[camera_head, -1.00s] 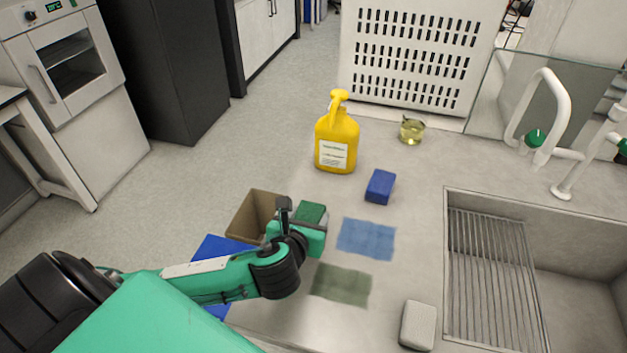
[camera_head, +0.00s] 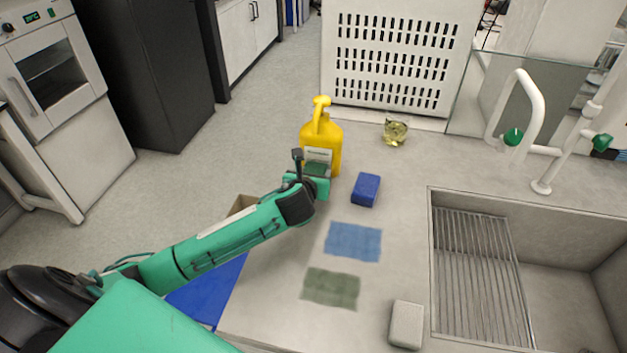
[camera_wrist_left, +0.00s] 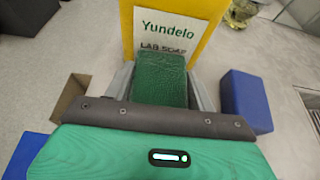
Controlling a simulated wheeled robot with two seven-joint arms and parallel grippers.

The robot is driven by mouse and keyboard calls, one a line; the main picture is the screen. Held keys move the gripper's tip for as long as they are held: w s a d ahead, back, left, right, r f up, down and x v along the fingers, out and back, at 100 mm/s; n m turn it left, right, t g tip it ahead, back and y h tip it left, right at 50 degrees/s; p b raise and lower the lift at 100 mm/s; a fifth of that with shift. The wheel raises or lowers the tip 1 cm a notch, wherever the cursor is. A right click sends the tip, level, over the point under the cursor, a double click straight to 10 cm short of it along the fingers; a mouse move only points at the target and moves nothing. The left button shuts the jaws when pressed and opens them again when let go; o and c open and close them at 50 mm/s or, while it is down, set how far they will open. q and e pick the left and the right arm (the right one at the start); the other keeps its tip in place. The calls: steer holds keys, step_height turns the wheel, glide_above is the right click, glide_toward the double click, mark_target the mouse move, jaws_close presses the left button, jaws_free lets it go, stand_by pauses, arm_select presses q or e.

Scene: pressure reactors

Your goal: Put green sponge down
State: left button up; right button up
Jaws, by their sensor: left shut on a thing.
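The green sponge (camera_wrist_left: 160,80) is between the fingers of my left gripper (camera_head: 318,172), which is shut on it. In the head view, the sponge (camera_head: 316,169) is mostly hidden by the gripper and shows in front of the yellow soap bottle (camera_head: 326,140). In the left wrist view, the bottle's label (camera_wrist_left: 165,35) is just beyond the sponge; I cannot tell if they touch. A green cloth-like patch (camera_head: 331,288) and a blue patch (camera_head: 353,242) lie flat on the counter. My right gripper is out of view.
A blue sponge (camera_head: 366,190) stands right of the gripper. A grey sponge (camera_head: 406,324) lies by the sink (camera_head: 480,270). A beaker with yellow liquid (camera_head: 395,132) is behind. A brown box (camera_head: 241,204) is partly hidden by my arm. Bare counter lies around the patches.

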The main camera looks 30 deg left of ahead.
arm_select(q)
steer(key=shift+f, duration=1.2)
steer(key=shift+f, duration=0.1)
steer(key=o, duration=1)
steer(key=shift+s+d+r, duration=0.1)
steer(key=shift+s+r, duration=0.1)
steer(key=v, duration=1.1)
steer(key=shift+s+r, duration=0.1)
steer(key=shift+s, duration=0.2)
